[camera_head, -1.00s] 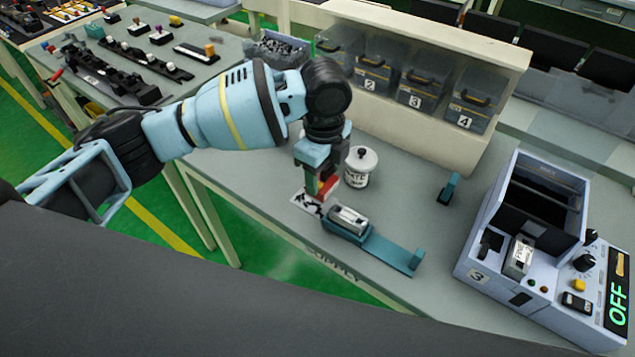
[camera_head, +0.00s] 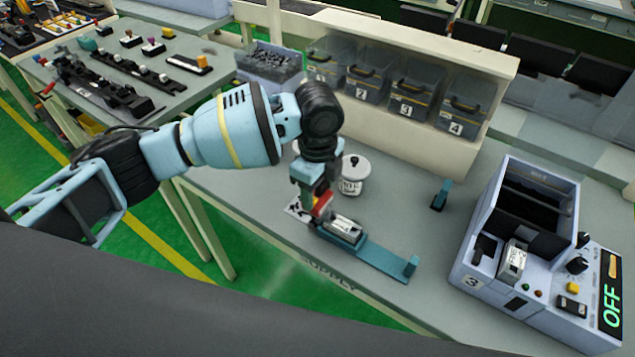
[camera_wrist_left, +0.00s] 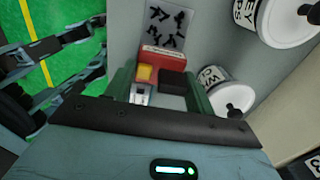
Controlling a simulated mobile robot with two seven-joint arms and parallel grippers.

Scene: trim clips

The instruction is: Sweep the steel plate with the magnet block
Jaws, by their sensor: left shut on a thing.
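My left gripper (camera_head: 313,197) is shut on the red magnet block (camera_head: 322,203). In the left wrist view the block (camera_wrist_left: 162,56) sits between the green fingers, with a yellow part and a dark part beside it. The steel plate (camera_head: 295,211) lies on the bench, partly hidden by the gripper. In the left wrist view the plate (camera_wrist_left: 168,12) lies just beyond the block, with several black clips scattered on it. I cannot tell whether the block touches the plate. My right gripper is not in view.
A teal stand (camera_head: 385,260) carrying a metal piece (camera_head: 346,229) is close to the gripper's right. A white lidded pot (camera_head: 355,178) stands behind it. Numbered bins (camera_head: 410,97) line the back. A grey machine reading OFF (camera_head: 520,245) is at right. The bench between is mostly clear.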

